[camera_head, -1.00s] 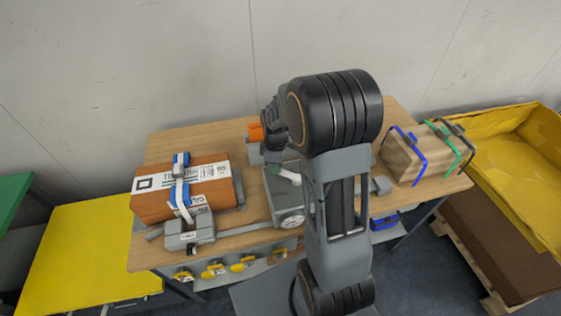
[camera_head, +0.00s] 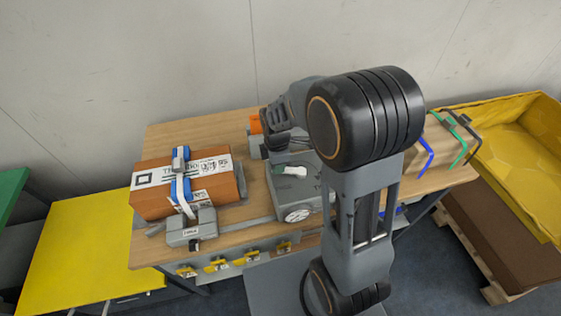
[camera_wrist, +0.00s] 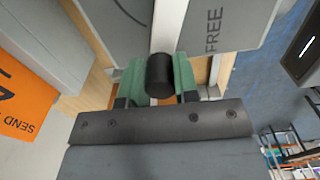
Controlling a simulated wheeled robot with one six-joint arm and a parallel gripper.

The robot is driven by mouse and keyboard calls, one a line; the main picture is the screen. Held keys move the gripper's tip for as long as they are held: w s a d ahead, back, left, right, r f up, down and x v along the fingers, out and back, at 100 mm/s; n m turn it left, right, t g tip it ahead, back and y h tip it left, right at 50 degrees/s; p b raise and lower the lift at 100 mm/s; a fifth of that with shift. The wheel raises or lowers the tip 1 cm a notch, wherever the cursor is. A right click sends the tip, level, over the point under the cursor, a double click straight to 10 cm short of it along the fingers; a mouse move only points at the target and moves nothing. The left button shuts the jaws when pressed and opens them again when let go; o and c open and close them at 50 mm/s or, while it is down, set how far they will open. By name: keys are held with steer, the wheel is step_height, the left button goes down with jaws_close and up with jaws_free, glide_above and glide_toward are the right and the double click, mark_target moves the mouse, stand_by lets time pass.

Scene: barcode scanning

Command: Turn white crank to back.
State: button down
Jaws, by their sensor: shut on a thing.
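The white crank (camera_head: 295,171) is on the grey device (camera_head: 293,190) in the middle of the table. In the wrist view it is a pale bar (camera_wrist: 170,22) running up and away between grey faces, one marked "FREE". A black cylindrical knob (camera_wrist: 160,74) stands in front of the bar. My gripper (camera_wrist: 159,80) is shut on this knob with a green pad at each side. In the head view my gripper (camera_head: 276,166) is at the crank's left end, small and partly hidden by my wrist.
A brown box (camera_head: 160,203) strapped in blue lies at the left. An orange part (camera_head: 255,126) stands behind the device; an orange panel (camera_wrist: 22,98) shows in the wrist view. A cardboard box (camera_head: 440,145) and yellow bin (camera_head: 515,125) are at the right. Yellow-handled parts hang along the front edge.

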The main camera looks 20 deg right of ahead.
steer(key=c, duration=0.9)
jaws_free()
steer(key=shift+o, duration=0.2)
step_height(320, 180, up, 14)
steer(key=shift+b, duration=0.3)
steer(key=shift+f, duration=0.1)
